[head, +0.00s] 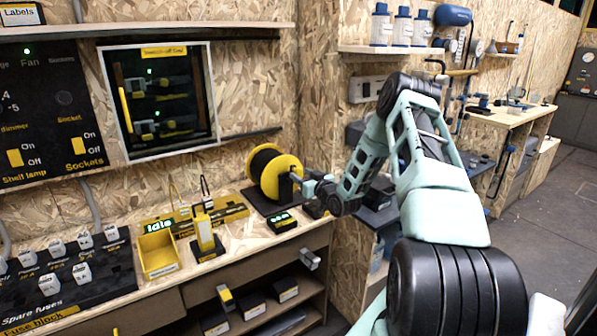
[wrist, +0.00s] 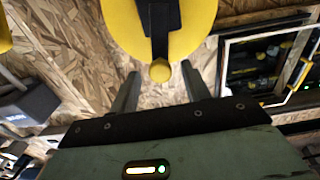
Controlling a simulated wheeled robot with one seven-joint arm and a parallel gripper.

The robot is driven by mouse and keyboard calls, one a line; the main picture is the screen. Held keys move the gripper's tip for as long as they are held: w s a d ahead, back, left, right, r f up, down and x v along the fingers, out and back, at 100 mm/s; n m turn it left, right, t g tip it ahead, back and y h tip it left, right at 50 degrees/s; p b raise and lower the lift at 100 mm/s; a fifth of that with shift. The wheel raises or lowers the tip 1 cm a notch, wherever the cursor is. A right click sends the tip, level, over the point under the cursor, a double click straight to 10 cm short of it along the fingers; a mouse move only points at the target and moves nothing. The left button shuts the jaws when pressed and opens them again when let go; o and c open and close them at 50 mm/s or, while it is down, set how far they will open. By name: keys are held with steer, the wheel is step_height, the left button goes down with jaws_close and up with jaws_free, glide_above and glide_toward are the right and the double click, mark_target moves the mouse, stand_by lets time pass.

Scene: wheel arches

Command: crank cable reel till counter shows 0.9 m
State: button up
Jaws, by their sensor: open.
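The cable reel (head: 262,170) has yellow flanges and a black drum and stands on a dark base at the back of the workbench. Its yellow side and dark crank arm (wrist: 159,25) fill the top of the wrist view. The round yellow crank knob (wrist: 160,72) appears between my two fingertips. My gripper (head: 297,179) is open, its fingers on either side of the knob with gaps in the picture; I cannot tell how deep the knob sits. The counter (head: 282,221) is a small black box with green digits, too small to read, in front of the reel.
A yellow bin (head: 158,254) and a yellow stand (head: 206,236) are left of the counter. A fuse block (head: 65,290) lies farther left. A glass-fronted wall cabinet (head: 160,98) hangs above. Open shelving with small boxes (head: 252,304) is below.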

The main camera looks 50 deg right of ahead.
mark_target(300, 173)
steer(key=shift+x, duration=1.55)
jaws_close()
steer(key=shift+d+f+m, duration=0.1)
steer(key=shift+m, duration=0.2)
steer(key=shift+s+d+f+m+b, duration=0.15)
steer(key=shift+d+f+m+b, duration=0.4)
steer(key=shift+m, duration=0.85)
steer(key=shift+s+d+f+m+b, duration=0.25)
steer(key=shift+d+m+b, duration=0.5)
steer(key=shift+m, duration=0.65)
steer(key=shift+s+d+f+m+b, duration=0.1)
steer(key=shift+d+f+m+b, duration=0.35)
steer(key=shift+m+b, duration=0.7)
steer(key=shift+m, duration=0.45)
